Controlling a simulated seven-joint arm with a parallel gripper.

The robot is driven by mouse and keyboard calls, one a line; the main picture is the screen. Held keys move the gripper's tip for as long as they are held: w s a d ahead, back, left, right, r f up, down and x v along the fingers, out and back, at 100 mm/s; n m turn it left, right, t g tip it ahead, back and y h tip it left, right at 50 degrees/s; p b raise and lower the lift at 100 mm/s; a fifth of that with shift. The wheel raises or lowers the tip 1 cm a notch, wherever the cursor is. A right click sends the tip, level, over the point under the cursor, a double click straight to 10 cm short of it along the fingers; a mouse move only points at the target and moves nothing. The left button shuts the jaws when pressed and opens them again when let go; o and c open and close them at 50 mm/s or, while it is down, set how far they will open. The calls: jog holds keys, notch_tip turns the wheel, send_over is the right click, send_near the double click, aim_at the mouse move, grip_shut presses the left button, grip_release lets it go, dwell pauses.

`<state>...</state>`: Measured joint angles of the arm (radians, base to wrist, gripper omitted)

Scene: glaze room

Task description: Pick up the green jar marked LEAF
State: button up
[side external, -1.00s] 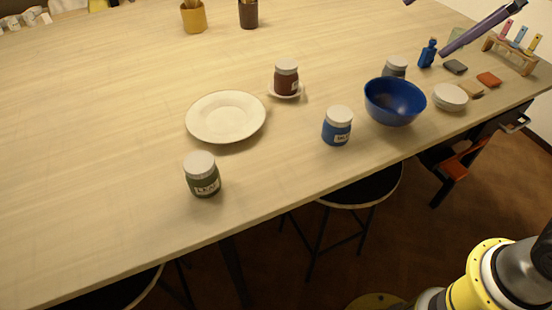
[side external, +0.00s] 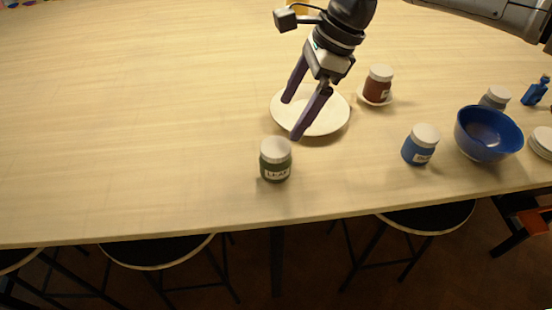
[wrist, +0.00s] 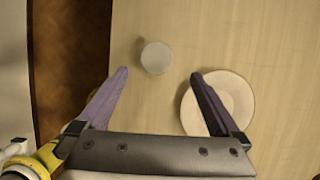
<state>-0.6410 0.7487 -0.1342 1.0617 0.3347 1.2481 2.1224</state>
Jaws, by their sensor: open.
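The green jar marked LEAF (side external: 276,162) stands upright on the table near its front edge, with a pale lid. In the wrist view its round lid (wrist: 156,58) shows from above, beyond the fingertips and between their lines. My gripper (side external: 291,117) is open and empty, with two purple fingers. In the side view it hangs over the white plate, behind and above the jar and apart from it. In the wrist view my gripper (wrist: 158,75) has its fingers spread wide on either side of the lid's line.
The white plate (side external: 330,118) lies right of and behind the jar. A red-brown jar (side external: 378,84) stands on a small saucer behind it. A blue jar (side external: 420,145) and a blue bowl (side external: 488,134) stand to the right. The table left of the green jar is clear.

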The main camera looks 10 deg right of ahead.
aim_at(278, 146)
jog(key=x, duration=0.8)
jog(key=shift+s, duration=0.1)
jog(key=x, duration=0.4)
jog(key=shift+s+d+f, duration=0.15)
jog(key=shift+s+d, duration=0.05)
jog(key=shift+s, duration=0.05)
jog(key=shift+a+f, duration=0.25)
jog(key=shift+f, duration=0.3)
jog(key=c, duration=1.3)
jog(key=shift+r, duration=0.15)
jog(key=shift+c, duration=1.1)
